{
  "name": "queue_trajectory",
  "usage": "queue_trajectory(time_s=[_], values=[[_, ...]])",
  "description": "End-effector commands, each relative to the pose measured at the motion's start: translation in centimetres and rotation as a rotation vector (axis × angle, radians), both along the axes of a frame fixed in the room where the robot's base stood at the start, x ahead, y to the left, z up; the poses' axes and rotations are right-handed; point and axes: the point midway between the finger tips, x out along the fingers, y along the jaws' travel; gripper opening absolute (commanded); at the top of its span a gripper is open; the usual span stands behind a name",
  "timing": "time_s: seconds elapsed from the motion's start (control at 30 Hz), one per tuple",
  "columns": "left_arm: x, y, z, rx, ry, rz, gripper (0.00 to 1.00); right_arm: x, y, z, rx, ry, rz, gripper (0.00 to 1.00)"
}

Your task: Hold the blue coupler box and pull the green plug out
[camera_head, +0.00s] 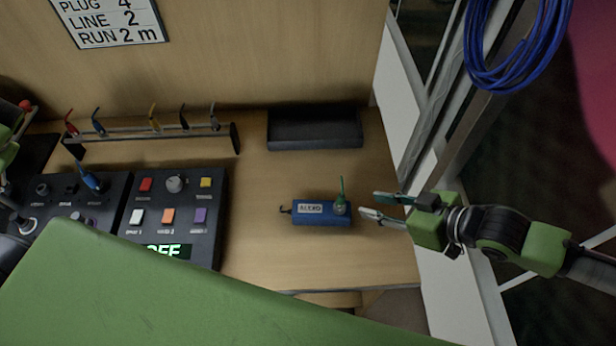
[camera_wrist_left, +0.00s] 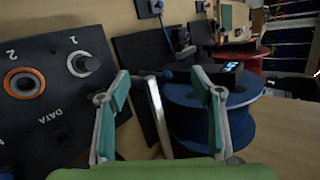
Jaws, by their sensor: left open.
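The blue coupler box (camera_head: 308,219) lies on the right part of the wooden bench, with a pale label on top. The green plug (camera_head: 341,204) stands upright at its right end, with a thin green stem pointing up. My right gripper (camera_head: 370,204) is just right of the plug, fingers pointing left, apart and empty; I see no contact. My left arm shows only partly at the left edge in the head view. In the left wrist view my left gripper (camera_wrist_left: 164,96) is open and empty, far from the box, above a dark panel and a blue spool.
A black tray (camera_head: 315,145) lies behind the box. A rack (camera_head: 185,132) holds several coloured plugs. A button panel (camera_head: 205,200) stands left. Blue cable coils (camera_head: 515,60) hang upper right. A blue spool (camera_wrist_left: 240,128) shows in the wrist view. Bench around the box is clear.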

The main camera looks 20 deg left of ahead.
Motion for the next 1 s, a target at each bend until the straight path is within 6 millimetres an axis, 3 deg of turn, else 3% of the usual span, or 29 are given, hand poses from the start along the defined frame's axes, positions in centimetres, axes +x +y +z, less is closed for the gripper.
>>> queue_trajectory(time_s=[0.03, 0.1, 0.27, 0.4, 0.53, 0.73, 1.0], values=[[3.3, -0.6, 0.4, 0.002, -0.057, -0.075, 0.60, 0.0, 0.0, 0.0, 0.000, 0.000, 0.000, 0.28], [7.3, -1.3, 1.3, 0.016, -0.123, -0.173, 0.60, 0.0, 0.0, 0.0, 0.000, 0.000, 0.000, 0.28], [16.0, -3.8, 4.6, 0.069, -0.270, -0.384, 0.60, 0.0, 0.0, 0.0, 0.000, 0.000, 0.000, 0.28], [22.7, -7.6, 8.0, 0.111, -0.391, -0.547, 0.60, 0.0, 0.0, 0.0, 0.000, 0.000, 0.000, 0.28], [28.3, -12.9, 9.2, 0.089, -0.479, -0.674, 0.60, 0.0, 0.0, 0.0, 0.000, 0.000, 0.000, 0.28], [34.0, -22.8, 6.0, -0.082, -0.518, -0.803, 0.60, 0.0, 0.0, 0.0, 0.000, 0.000, 0.000, 0.28], [37.3, -37.5, 0.0, -0.383, -0.452, -0.938, 0.60, 0.0, 0.0, 0.0, 0.000, 0.000, 0.000, 0.28]])
